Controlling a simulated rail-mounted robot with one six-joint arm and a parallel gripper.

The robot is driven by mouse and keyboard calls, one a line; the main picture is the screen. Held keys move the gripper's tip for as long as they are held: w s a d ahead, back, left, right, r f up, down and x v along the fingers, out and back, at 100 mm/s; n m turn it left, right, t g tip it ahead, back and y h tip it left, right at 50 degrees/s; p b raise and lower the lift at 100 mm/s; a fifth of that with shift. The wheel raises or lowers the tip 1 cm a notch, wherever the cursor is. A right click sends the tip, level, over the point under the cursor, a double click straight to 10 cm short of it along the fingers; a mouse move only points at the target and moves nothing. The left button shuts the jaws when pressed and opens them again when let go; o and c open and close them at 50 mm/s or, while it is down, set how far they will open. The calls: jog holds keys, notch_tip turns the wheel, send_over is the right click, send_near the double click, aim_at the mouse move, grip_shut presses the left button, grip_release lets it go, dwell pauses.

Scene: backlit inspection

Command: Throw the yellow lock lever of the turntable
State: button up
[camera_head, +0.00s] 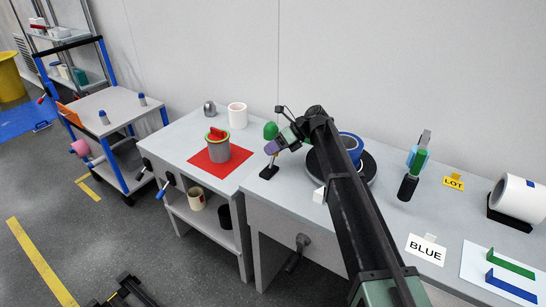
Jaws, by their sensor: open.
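The turntable (370,172) is a dark round disc on the grey bench, partly hidden behind my arm. A blue ring-shaped part (354,143) sits on it, also partly covered. My gripper (274,148) is left of the turntable, above a small black stand (268,172) with a thin post. It is small and seen at an angle, with nothing clearly held. A little yellow shows at the top of the post, just under the gripper. I cannot tell whether this is the lock lever, or whether the gripper touches it.
A grey canister with a red top (218,147) stands on a red mat (233,167) to the left. A green-topped object (271,130) is behind my gripper.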

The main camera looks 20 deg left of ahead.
jog(key=shift+s+a+f, duration=0.15)
jog(key=shift+a, duration=0.05)
grip_shut()
